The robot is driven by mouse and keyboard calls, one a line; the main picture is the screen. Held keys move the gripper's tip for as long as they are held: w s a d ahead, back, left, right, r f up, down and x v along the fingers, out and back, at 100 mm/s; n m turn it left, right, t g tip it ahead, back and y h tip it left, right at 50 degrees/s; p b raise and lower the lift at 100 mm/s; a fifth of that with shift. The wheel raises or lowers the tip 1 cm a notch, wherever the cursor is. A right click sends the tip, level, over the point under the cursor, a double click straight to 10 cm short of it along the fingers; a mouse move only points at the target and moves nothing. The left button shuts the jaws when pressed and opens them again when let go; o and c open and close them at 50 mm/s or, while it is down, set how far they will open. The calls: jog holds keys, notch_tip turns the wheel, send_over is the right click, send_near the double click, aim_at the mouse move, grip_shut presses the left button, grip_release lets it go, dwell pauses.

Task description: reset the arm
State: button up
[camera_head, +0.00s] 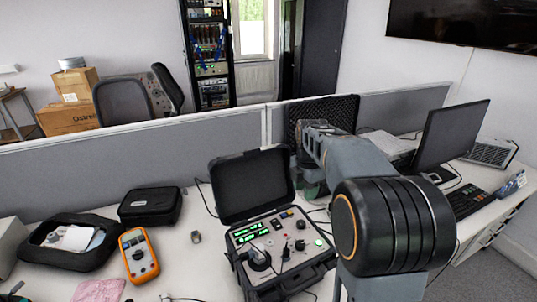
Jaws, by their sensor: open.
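My arm reaches in from the lower right, with a large black ribbed joint and a grey link stretching away over the desk. My gripper (312,130) is at the far end of that link, small and partly hidden by it. It is open, and I see nothing held in it. It is in front of the grey partition, above and right of the open lid of the calibration case (304,262). The case stands open on the desk, with lit green displays, knobs and a round dark part on its panel.
An orange multimeter (139,255), a black pouch (150,206) and a black open tray (68,241) are on the desk at left. A monitor (451,135) and a keyboard (468,201) stand at right. The grey partition (120,165) runs behind.

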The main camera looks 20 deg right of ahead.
jog(key=s+a+f+m+t, duration=0.1)
jog(key=s+a+m+t, duration=0.1)
jog(key=s+a+m, duration=0.3)
jog(key=s+a+f+m+t, duration=0.1)
jog(key=s+a+m, duration=0.3)
jog(key=s+m, duration=0.7)
jog(key=f+m, duration=0.1)
jog(key=m, duration=0.3)
jog(key=shift+a+t, duration=0.4)
jog(key=shift+f, duration=0.1)
dwell(0.8)
